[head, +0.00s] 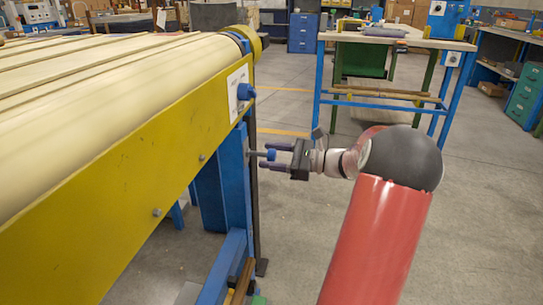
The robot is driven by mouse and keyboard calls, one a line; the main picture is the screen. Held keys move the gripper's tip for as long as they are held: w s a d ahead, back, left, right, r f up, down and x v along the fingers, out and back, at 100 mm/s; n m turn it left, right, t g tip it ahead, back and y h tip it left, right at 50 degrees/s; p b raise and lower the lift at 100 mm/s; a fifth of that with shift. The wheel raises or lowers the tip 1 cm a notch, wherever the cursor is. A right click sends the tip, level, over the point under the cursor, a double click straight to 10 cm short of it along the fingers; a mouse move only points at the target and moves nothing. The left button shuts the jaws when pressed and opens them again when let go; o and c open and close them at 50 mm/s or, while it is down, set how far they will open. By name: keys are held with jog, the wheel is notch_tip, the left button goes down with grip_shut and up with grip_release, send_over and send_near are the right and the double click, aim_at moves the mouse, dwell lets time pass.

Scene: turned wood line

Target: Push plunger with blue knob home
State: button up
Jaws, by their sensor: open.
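A plunger with a blue knob (270,154) sticks out to the right on a thin rod from the dark upright beside the blue frame leg. The rod shows between the upright and the knob. My gripper (273,155) is open and points left, its two dark fingers above and below the knob. The knob appears level with the fingertips; I cannot tell whether they touch it. A second blue knob (246,91) sits higher, on the yellow side rail beside a white label.
The yellow-sided conveyor (110,135) with its pale belt fills the left. Its blue leg (235,180) stands close to my gripper. A blue-framed workbench (398,40) stands behind. The grey floor (490,180) at the right is clear.

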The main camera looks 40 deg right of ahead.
aim_at(260, 154)
jog(key=shift+w+a, duration=0.1)
jog(key=shift+w, duration=0.05)
grip_shut()
jog(key=shift+p+x, duration=0.55)
jog(key=shift+x, duration=1.1)
grip_release()
jog(key=shift+a, duration=0.1)
jog(key=v, duration=0.7)
jog(key=shift+s+d, duration=0.2)
jog(key=shift+d, duration=0.1)
